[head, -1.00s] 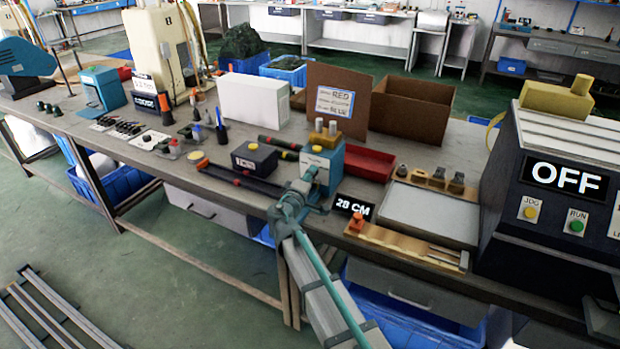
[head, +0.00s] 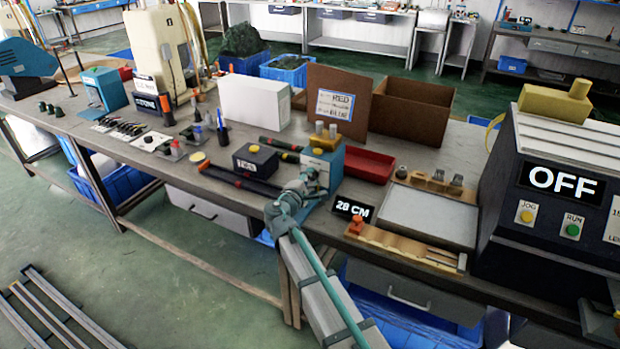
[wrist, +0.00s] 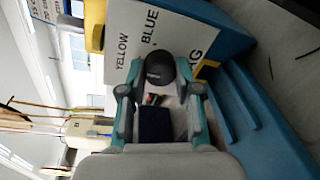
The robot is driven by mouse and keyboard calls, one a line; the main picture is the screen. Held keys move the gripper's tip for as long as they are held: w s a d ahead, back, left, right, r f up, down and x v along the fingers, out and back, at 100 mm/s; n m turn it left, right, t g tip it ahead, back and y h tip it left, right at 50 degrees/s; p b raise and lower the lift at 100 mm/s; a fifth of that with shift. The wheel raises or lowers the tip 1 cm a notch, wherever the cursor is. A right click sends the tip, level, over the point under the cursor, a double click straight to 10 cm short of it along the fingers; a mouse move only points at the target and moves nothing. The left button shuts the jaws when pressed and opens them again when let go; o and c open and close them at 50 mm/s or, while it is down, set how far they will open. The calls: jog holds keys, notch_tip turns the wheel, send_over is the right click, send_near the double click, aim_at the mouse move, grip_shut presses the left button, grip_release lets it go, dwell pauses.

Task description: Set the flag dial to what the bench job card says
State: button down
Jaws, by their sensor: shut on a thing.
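The flag dial's black knob (wrist: 160,68) sits on a white plate lettered YELLOW, BLUE and a third, part-hidden word, on the blue box (head: 328,168). My gripper (wrist: 160,90) has its two teal fingers on either side of the knob and is shut on it. In the head view my gripper (head: 305,188) is at the box's front left and covers the dial face. I cannot tell which word the knob points to; a small yellow patch shows beside it.
A black box (head: 255,161) stands left of the dial box, a red tray (head: 368,166) behind it. A 28 CM sign (head: 352,208) and wooden fixture (head: 400,244) are close on the right. The machine with the OFF display (head: 562,182) stands far right.

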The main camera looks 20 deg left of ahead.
dwell(0.3)
jog(key=c, duration=0.8)
grip_release()
jog(key=shift+s, duration=0.1)
jog(key=s, duration=0.4)
jog(key=s+r, duration=0.1)
jog(key=s, duration=0.6)
jog(key=shift+s+a+r, duration=0.15)
jog(key=shift+s+a, duration=0.2)
